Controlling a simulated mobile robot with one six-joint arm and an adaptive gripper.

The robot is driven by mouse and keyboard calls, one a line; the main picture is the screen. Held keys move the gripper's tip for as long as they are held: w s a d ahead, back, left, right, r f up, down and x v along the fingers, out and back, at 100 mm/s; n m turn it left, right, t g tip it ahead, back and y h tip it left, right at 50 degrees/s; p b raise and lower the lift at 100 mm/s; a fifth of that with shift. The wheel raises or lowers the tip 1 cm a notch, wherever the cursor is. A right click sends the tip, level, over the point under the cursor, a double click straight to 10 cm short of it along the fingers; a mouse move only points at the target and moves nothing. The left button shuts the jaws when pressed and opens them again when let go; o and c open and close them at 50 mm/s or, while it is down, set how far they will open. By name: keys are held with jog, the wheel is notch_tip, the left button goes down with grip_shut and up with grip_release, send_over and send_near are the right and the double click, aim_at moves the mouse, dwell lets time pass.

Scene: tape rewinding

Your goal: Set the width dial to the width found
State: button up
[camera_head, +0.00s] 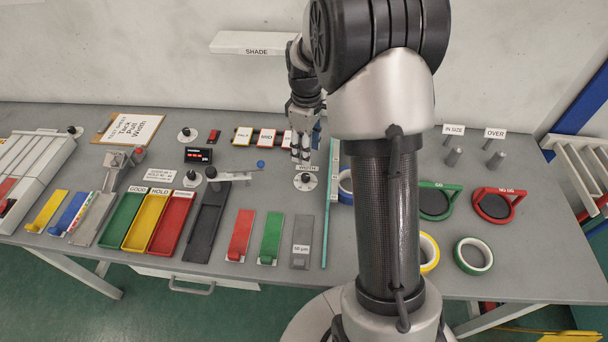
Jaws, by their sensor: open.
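A small round dial with a dark knob (305,179) sits on the table near the middle, with a small label just behind it that is too small to read surely. My gripper (301,155) points down just behind and above this dial in the picture, with its fingers apart and nothing seen between them. I cannot tell whether a finger touches the label or dial. Two similar dark-knobbed dials stand to the left, one at the back (187,134) and one nearer (192,179). A black display (198,155) with red digits, too small to read, lies between them.
Green, yellow and red trays (125,221) stand left of a dark device with a lever (207,215). Colored strips (270,238) lie along the front. A long teal ruler-like bar (331,205) lies right of the dial. Tape rolls (473,255) and ring gauges (492,205) are at right.

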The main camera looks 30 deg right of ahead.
aim_at(305, 176)
notch_tip(305, 176, down, 11)
jog(key=b, duration=0.3)
jog(key=shift+c, duration=0.5)
grip_shut()
